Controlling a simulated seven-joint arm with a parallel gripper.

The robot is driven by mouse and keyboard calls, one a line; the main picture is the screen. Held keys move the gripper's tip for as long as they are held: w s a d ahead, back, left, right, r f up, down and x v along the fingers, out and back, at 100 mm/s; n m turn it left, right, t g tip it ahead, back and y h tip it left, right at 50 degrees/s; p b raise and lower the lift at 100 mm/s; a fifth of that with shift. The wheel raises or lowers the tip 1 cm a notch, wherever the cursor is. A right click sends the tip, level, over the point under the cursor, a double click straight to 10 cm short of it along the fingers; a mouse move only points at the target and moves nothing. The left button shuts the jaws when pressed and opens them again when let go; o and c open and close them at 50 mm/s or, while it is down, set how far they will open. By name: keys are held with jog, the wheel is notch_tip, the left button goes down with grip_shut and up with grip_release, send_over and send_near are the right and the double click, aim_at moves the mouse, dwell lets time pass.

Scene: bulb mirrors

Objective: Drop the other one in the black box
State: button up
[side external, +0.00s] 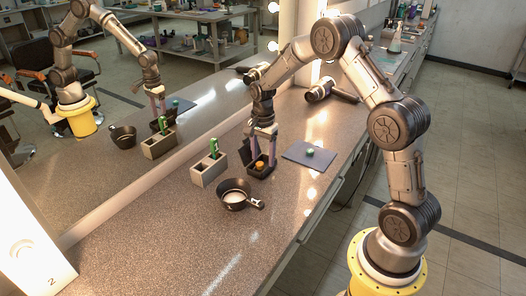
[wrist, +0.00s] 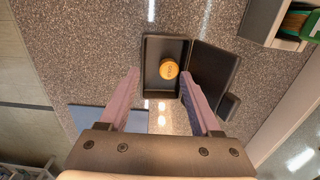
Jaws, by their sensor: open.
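The black box (side external: 259,174) stands open on the counter, and in the wrist view the open box (wrist: 150,55) has its dark lid (wrist: 213,75) folded out to the right. A round orange piece (wrist: 169,69) with dark lettering lies inside it. The orange piece also shows in the side view (side external: 260,165). A small green and white piece (side external: 309,152) sits on a grey mat (side external: 300,161) to the right of the box. My gripper (side external: 263,150) is open and empty above the box. The wrist view shows its fingers (wrist: 160,74) apart, with nothing between them.
A grey block (side external: 203,178) holding a green item (side external: 213,148) stands left of the box. A black pan (side external: 235,197) with pale contents is in front. A hair dryer (side external: 328,90) lies farther back. A mirror (side external: 110,90) runs along the counter's left side.

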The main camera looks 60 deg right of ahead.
notch_tip(320, 180, up, 14)
dwell(0.5)
jog(key=shift+f, duration=0.1)
jog(key=s+a+r+n+t, duration=0.4)
jog(key=s+a+r, duration=0.6)
jog(key=r, duration=0.4)
jog(key=s+a+f+n, duration=0.2)
jog(key=s+f+n, duration=0.1)
jog(key=s+n, duration=0.4)
jog(key=s+a+f+n+t, duration=0.1)
jog(key=s+a+f+n, duration=0.2)
jog(key=s+n, duration=0.4)
jog(key=s+f, duration=0.1)
jog(key=s, duration=0.1)
jog(key=shift+s+t, duration=0.3)
jog(key=shift+s, duration=0.1)
